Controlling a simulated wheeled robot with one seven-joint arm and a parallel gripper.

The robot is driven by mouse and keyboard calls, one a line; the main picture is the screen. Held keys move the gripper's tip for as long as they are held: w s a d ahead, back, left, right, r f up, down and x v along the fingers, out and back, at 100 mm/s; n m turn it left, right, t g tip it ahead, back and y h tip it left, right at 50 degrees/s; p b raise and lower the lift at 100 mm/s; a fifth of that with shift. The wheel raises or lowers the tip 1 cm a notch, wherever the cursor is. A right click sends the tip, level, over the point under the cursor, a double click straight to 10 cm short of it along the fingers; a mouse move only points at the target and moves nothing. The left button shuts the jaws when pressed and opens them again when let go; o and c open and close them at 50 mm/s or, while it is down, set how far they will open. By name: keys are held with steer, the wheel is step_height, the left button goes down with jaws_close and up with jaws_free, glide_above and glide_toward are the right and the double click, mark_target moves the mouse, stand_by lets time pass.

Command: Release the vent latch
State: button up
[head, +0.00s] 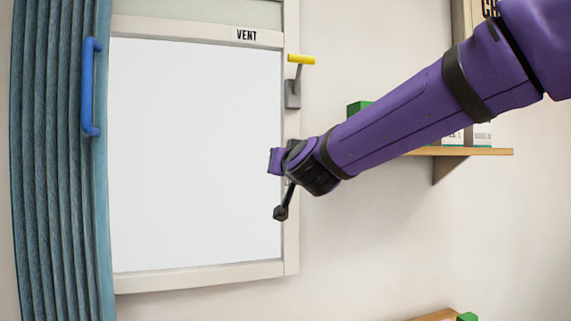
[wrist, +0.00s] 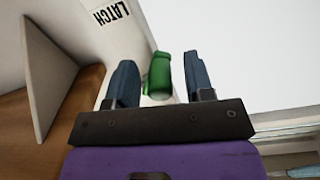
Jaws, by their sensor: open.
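The vent window (head: 195,150) has a pale frame, with the word VENT on its top rail. In the wrist view, a green handle (wrist: 159,76) stands between the two blue-grey fingers of my gripper (wrist: 161,62), beside a LATCH label (wrist: 110,13). The fingers are apart, one on each side of it; I cannot tell whether either touches it. In the head view, my gripper (head: 277,161) is at the frame's right side, around mid-height. My wrist and arm hide the fingers and green handle there.
A yellow-tipped lever on a grey base (head: 293,95) is on the frame's upper right. A blue handle (head: 90,87) and a pleated blue curtain (head: 58,160) are at left. A wooden shelf (head: 490,152) is on the right wall.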

steer(key=c, duration=0.7)
steer(key=shift+r, duration=0.1)
steer(key=m, duration=0.1)
steer(key=a+r+m, duration=0.1)
steer(key=m, duration=0.1)
steer(key=r+m, duration=0.1)
steer(key=m, duration=0.1)
steer(key=shift+s+a, duration=0.2)
steer(key=o, duration=0.7)
steer(key=shift+a, duration=0.1)
steer(key=shift+f, duration=0.1)
steer(key=shift+f, duration=0.1)
